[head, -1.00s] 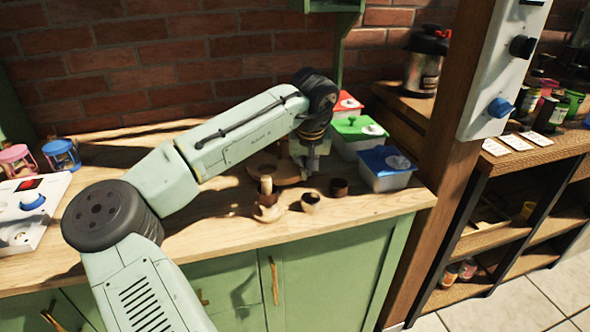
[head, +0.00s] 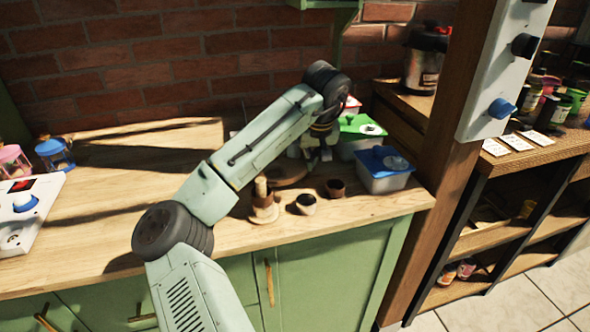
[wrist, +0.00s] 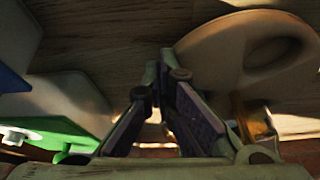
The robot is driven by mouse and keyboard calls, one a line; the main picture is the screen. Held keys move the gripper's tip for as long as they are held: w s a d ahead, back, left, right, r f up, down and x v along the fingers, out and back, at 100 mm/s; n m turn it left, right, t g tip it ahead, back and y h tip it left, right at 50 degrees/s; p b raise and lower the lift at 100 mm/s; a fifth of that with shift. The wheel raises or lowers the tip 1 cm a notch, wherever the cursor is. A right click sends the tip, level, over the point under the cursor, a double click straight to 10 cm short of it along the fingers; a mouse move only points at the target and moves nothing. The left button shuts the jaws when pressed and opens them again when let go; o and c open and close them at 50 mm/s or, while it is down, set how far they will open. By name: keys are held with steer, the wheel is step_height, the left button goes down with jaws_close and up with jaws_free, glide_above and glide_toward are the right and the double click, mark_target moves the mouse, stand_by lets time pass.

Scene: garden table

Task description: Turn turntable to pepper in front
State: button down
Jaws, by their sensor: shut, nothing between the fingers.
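In the wrist view a pale round wooden disc (wrist: 222,50), which looks like the turntable, lies at the upper right. My gripper (head: 320,160) is low over the counter at the turntable's right side. In the wrist view its fingers (wrist: 166,72) are shut and empty, close beside the disc's edge; I cannot tell whether they touch it. A shiny amber item (wrist: 257,122) shows beside the disc, partly hidden by a finger. I cannot identify the pepper.
A blue-lidded box (head: 384,172) and a green-lidded box (head: 358,136) stand close to the right of my gripper. The counter's left middle is clear.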

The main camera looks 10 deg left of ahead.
steer(key=shift+w+p, duration=0.3)
steer(key=shift+w, duration=0.35)
steer(key=shift+w+a, duration=0.1)
steer(key=shift+w, duration=0.1)
stand_by(0.5)
